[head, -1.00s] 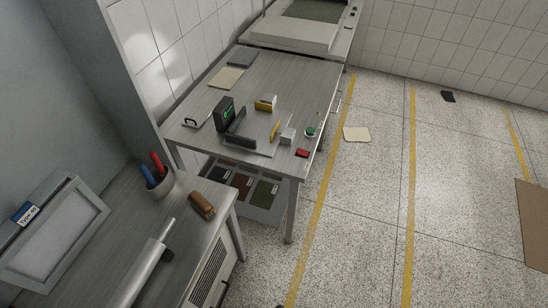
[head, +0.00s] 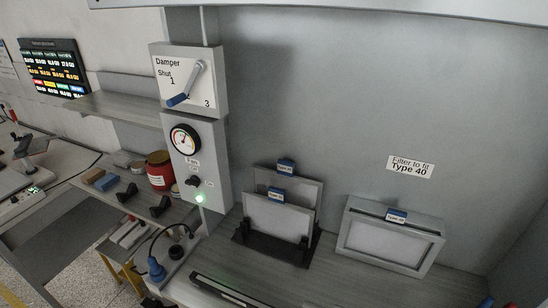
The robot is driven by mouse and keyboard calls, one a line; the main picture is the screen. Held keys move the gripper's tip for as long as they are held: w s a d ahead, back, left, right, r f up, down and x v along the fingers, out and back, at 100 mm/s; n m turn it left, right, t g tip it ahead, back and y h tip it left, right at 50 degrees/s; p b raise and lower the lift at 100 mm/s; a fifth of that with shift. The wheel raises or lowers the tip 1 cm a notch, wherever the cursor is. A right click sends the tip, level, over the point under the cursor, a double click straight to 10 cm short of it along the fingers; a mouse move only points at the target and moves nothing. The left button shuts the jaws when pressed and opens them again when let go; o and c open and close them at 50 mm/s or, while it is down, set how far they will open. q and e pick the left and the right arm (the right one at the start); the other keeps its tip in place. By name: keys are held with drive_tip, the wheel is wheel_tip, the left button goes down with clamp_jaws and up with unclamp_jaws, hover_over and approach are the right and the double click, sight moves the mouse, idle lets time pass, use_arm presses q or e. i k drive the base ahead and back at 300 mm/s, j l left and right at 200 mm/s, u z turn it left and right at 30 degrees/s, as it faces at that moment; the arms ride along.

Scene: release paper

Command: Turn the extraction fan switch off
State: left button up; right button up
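The fan switch (head: 193,181) is a small dark knob on the lower grey wall box (head: 208,150). Labels that look like "Fan", "Off" and "On" surround it; they are small. The knob's exact pointing is too small to tell. A green lamp (head: 200,198) glows just below it. A round gauge (head: 184,139) with a coloured dial sits above it. Neither of my grippers shows in the head view.
Above is a damper panel (head: 210,92) with a blue-tipped lever (head: 184,95). Filters stand in a black rack (head: 243,245), and a framed filter (head: 388,240) leans right. A red jar (head: 159,170) and a blue plug (head: 156,268) are left. A dark bar (head: 228,290) lies in front.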

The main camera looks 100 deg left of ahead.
sight(194, 182)
drive_tip(key=u, duration=3.75)
